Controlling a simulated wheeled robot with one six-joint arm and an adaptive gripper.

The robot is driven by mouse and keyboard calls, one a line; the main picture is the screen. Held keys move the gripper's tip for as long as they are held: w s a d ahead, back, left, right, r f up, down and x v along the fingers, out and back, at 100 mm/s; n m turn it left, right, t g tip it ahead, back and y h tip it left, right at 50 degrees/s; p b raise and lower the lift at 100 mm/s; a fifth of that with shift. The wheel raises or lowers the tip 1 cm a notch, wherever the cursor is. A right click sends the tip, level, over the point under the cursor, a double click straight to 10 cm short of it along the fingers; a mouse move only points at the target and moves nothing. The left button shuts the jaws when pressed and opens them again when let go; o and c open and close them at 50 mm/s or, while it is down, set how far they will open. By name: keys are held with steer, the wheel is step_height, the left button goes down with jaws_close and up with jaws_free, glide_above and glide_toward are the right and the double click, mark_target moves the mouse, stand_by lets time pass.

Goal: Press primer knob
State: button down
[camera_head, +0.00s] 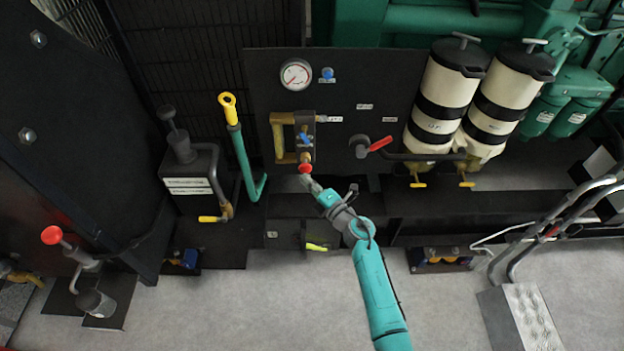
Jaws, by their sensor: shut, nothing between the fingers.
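A small red knob (305,168) sits at the lower end of a brass and blue valve fitting (305,138) on the black panel. No readable label tells me whether it is the primer knob. My gripper (309,184) is shut and empty, with its tip just below the red knob. I cannot tell whether they touch. Another red ball knob (51,235) tops a small pump-like unit at the far left, well away from my gripper. A dark knob (166,112) stands on a black box to the left.
A gauge (296,75) and a blue button (327,73) are on the panel (385,85). A red-handled lever (380,144) and two cream canisters (445,90) are to the right. A teal lever with yellow grip (228,108) stands left. The grey floor (230,310) in front is mostly clear.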

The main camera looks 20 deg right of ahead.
steer(key=v, duration=1)
steer(key=shift+s, duration=0.2)
stand_by(1.0)
